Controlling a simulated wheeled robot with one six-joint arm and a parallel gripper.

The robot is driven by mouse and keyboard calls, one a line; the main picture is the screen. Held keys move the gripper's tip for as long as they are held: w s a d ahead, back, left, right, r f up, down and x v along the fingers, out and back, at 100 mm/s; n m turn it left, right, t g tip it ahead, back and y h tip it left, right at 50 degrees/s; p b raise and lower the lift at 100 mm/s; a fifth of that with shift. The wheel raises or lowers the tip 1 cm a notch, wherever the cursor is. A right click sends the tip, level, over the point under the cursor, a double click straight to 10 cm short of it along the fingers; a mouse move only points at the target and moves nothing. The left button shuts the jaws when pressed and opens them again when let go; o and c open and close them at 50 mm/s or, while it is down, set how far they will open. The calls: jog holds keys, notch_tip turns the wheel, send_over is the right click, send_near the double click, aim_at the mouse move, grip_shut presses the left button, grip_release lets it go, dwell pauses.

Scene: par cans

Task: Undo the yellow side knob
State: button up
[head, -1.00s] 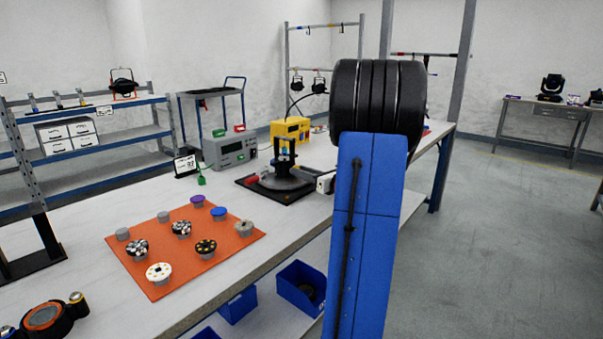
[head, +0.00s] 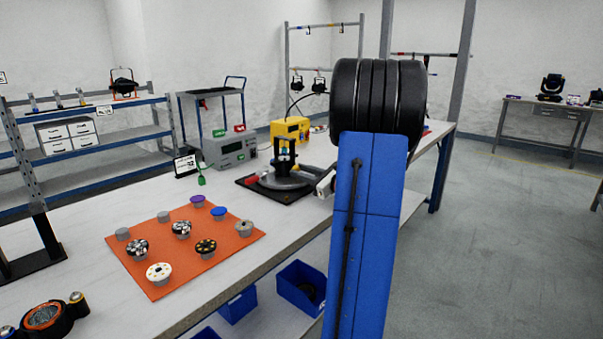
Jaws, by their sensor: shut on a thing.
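A black upright fixture with a round grey base (head: 284,181) stands on a dark square board on the workbench. A small blue and yellowish part shows between its uprights. My gripper (head: 308,173) reaches in from the right, low beside the fixture, and is shut at its right side. The yellow side knob cannot be made out; the jaws cover that spot. My white wrist end sits tilted just right of the board, and my blue arm hides what lies behind it.
An orange mat (head: 185,250) with several small round parts lies left on the workbench (head: 90,235). A grey box (head: 230,150) and a yellow box (head: 292,128) stand behind the fixture. Blue bins (head: 300,284) sit on the lower shelf. Floor at right is clear.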

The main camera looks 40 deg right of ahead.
jog(key=shift+n, duration=0.6)
jog(key=o, duration=1.1)
